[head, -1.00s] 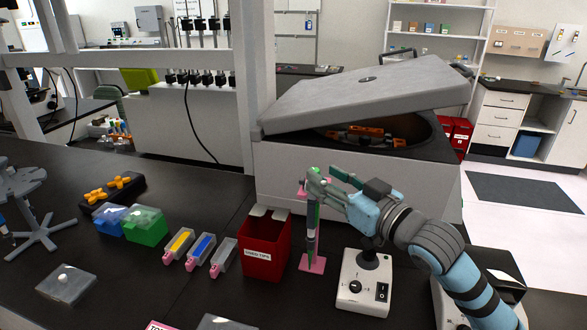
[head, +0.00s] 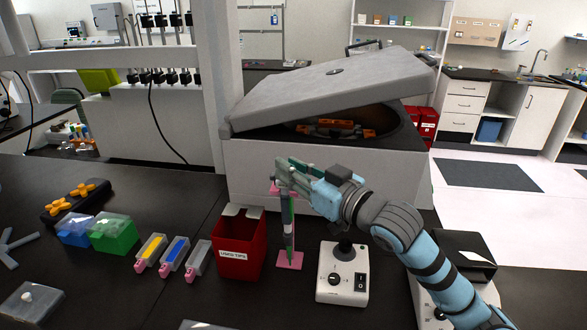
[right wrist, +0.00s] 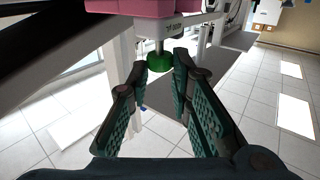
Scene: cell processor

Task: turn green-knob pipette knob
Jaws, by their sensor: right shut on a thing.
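The green-knob pipette (head: 288,228) stands upright on a pink stand (head: 290,260), just right of a red tips bin. In the head view my right gripper (head: 283,176) is at the pipette's top and hides the knob. In the right wrist view the green knob (right wrist: 160,63) sits between my right fingertips (right wrist: 162,68), under the pipette's pale end and a pink part (right wrist: 150,7). The right gripper is shut on the knob. My left gripper is not in view.
The red used tips bin (head: 240,245) stands close left of the pipette. A joystick box (head: 342,275) is to the right. The centrifuge (head: 320,165) with its lid raised is behind.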

